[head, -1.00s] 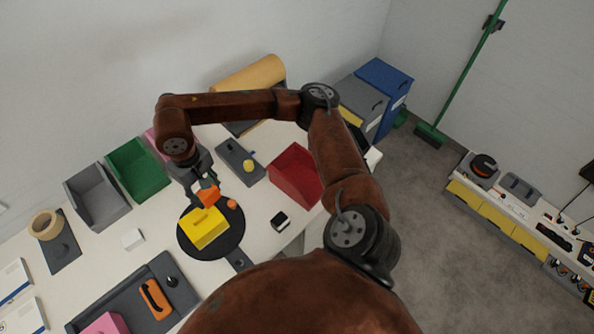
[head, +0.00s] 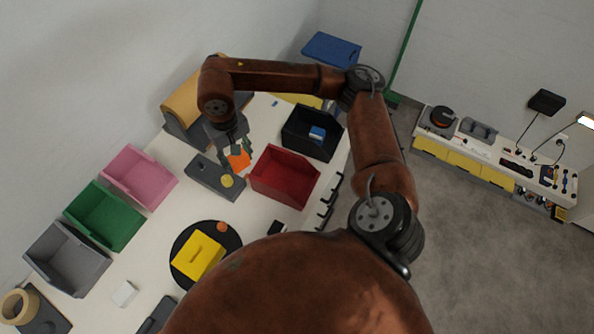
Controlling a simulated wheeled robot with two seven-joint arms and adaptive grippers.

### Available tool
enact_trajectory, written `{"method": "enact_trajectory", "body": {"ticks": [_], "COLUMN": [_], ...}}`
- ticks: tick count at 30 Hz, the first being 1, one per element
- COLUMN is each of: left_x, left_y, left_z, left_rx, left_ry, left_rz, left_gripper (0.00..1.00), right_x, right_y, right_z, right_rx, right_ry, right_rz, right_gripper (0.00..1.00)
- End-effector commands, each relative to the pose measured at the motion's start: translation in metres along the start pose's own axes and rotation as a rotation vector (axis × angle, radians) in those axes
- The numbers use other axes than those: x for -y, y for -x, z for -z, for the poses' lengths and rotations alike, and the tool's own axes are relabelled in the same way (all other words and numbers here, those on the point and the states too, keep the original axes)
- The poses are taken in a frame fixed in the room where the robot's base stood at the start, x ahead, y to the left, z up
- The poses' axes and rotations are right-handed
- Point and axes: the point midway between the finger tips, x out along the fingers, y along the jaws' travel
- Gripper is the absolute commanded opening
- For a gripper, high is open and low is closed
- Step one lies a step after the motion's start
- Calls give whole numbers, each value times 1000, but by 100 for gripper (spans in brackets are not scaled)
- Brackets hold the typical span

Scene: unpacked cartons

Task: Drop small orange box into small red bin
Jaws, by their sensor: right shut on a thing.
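The small orange box (head: 238,160) is held in my right gripper (head: 236,150), which is shut on it. The gripper and box appear above the table, just left of the small red bin (head: 284,176) and beside its upper left corner in the picture. How high the box hangs is hard to tell. The red bin is open, and its visible inside looks empty. My left gripper is not in view.
A black bin (head: 312,133) holding a blue item stands behind the red bin. A grey tape-dispenser-like device (head: 213,177) with a yellow knob lies left of it. Pink (head: 139,177), green (head: 103,215) and grey (head: 67,258) bins line the left. A yellow box (head: 198,255) sits on a black disc.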

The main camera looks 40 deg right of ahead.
Motion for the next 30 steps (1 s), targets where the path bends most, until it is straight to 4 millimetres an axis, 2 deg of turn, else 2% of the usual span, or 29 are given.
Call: {"method": "enact_trajectory", "body": {"ticks": [2,4,9,13,17,24,27,30], "left_x": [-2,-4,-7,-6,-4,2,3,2], "left_y": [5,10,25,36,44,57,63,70], "left_z": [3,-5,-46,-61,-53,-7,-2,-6], "left_rx": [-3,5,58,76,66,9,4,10], "left_ry": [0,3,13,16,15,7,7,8], "left_rz": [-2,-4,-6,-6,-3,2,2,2], "left_gripper": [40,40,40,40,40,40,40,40], "right_x": [-5,-11,-28,-40,-51,-73,-83,-93], "right_y": [-1,-4,-12,-19,-26,-38,-43,-48], "right_z": [-1,-2,-6,-8,-11,-18,-22,-26], "right_rx": [2,5,10,17,25,35,36,36], "right_ry": [-117,-270,-719,-1065,-1410,-2045,-2310,-2574], "right_rz": [4,8,18,23,23,17,13,9], "right_gripper": [22,22,22,22,22,22,22,22]}}
